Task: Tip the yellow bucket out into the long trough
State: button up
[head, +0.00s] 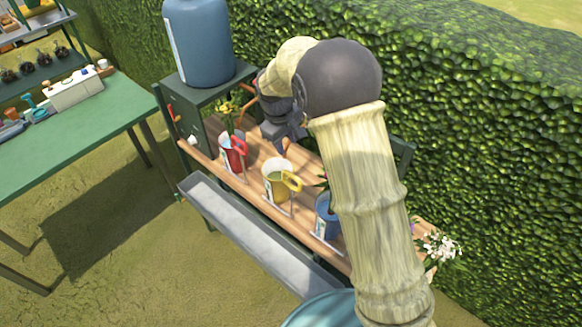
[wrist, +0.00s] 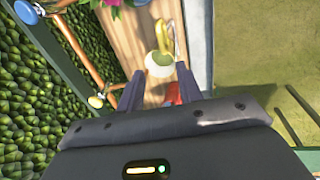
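The yellow bucket (head: 273,188) stands upright on the wooden bench, its looped handle on the right in the head view. In the wrist view the bucket (wrist: 160,66) shows its pale inside beyond my fingertips. The long grey trough (head: 255,237) runs along the bench's near side, below the bench top. It shows as a grey strip in the wrist view (wrist: 198,40). My gripper (head: 287,146) is above the bench behind the buckets, partly hidden by my arm. In the wrist view its two fingers (wrist: 158,79) are apart with nothing held between them.
A red bucket (head: 231,158) stands left of the yellow one and a blue bucket (head: 325,217) right of it. A large blue barrel (head: 198,45) stands at the bench's left end. A hedge (head: 480,130) closes the back. A green table (head: 75,115) is at left.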

aim_at(292, 176)
jog(key=shift+w+a, duration=0.15)
jog(key=shift+a, duration=0.15)
jog(key=w+f+p, duration=0.1)
jog(key=f, duration=0.4)
jog(key=d+f+p, duration=0.1)
jog(key=f+p, duration=0.1)
jog(key=f, duration=0.4)
jog(key=w+d+f+p, duration=0.1)
jog(key=f, duration=0.5)
jog(key=shift+w, duration=0.35)
jog(key=shift+d, duration=0.1)
grip_shut()
